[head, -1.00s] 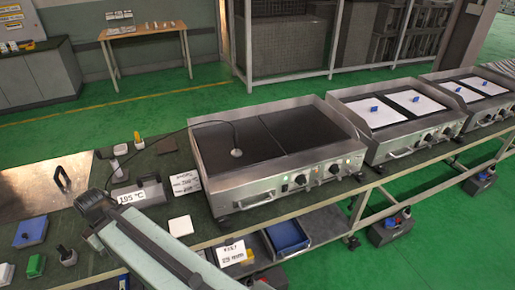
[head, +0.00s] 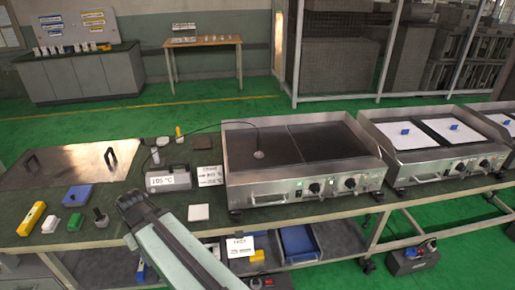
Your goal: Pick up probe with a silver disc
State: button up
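The probe with a silver disc (head: 259,155) rests on the dark left plate of the nearest heating unit (head: 300,185). A thin black cable runs from it to the left, towards a grey meter box (head: 168,180) with a "195 °C" label. My gripper (head: 130,200) is at the lower middle-left, over the bench's front part, left of the heating unit and well apart from the probe. Its fingers are small and seen from behind, so I cannot tell whether they are open or shut.
A white square block (head: 199,212) lies between my gripper and the heating unit. Printed cards (head: 209,175) stand beside the unit. A blue block (head: 77,195), a green block (head: 75,220) and a yellow level (head: 32,218) lie at left. More heating units (head: 440,150) stand to the right.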

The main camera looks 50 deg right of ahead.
aim_at(259, 153)
jog(key=u, duration=0.05)
jog(key=i, duration=0.9)
jog(key=z, duration=0.1)
